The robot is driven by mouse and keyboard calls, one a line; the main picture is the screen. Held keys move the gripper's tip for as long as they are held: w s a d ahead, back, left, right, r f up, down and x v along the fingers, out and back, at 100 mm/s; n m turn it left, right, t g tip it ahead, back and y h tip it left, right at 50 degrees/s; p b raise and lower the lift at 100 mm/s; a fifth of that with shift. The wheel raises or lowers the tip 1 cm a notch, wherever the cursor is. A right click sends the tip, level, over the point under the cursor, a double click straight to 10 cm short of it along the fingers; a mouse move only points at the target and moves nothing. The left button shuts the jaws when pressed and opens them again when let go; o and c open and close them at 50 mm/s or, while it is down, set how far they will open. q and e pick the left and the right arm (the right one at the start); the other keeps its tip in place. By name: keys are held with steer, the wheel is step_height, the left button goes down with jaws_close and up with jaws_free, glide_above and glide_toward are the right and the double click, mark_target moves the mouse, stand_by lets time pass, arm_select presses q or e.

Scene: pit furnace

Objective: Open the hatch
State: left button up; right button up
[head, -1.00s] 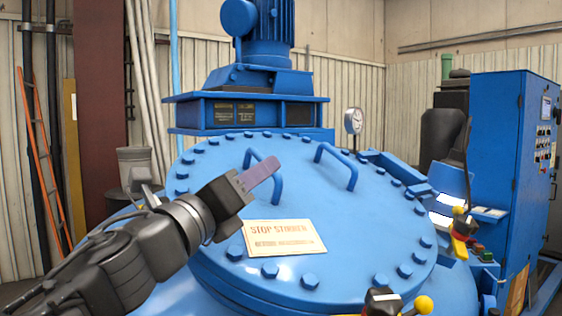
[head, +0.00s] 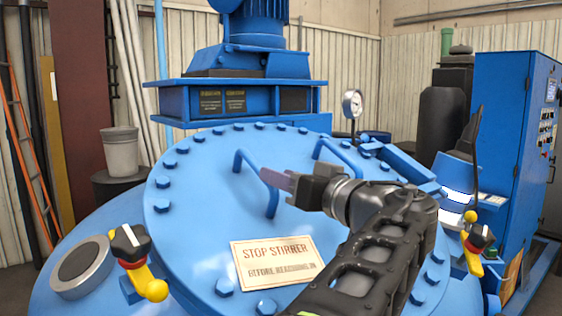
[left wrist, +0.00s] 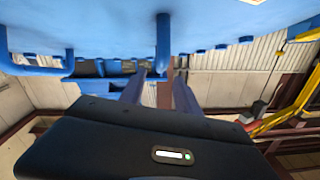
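The hatch (head: 200,210) is a large round blue lid with bolts around its rim, lying shut on the vessel. It carries two blue bar handles, a left handle (head: 246,160) and a right handle (head: 335,150). My left gripper (head: 270,177) points left over the lid, its fingertips at the near leg of the left handle. In the left wrist view my left gripper (left wrist: 160,80) has its two fingers apart, and a blue handle post (left wrist: 163,45) shows in line with the gap. I cannot tell whether the fingers surround it. My right gripper is not in view.
A "STOP STIRRER" sign (head: 272,262) lies on the lid. Black-and-yellow clamps stand at left (head: 135,255) and right (head: 476,245). A blue motor housing (head: 240,95) stands behind, with a gauge (head: 352,103) beside it. A blue control cabinet (head: 515,150) is at right.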

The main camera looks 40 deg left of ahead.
arm_select(q)
steer(key=shift+f+n, duration=0.2)
steer(key=shift+n, duration=0.3)
steer(key=shift+w+a+r, duration=0.1)
steer(key=shift+a, duration=0.35)
steer(key=p+x, duration=0.2)
steer(key=x, duration=0.4)
steer(key=shift+w+a, duration=0.1)
steer(key=shift+a, duration=0.3)
steer(key=shift+c, duration=0.2)
jaws_close()
stand_by(0.5)
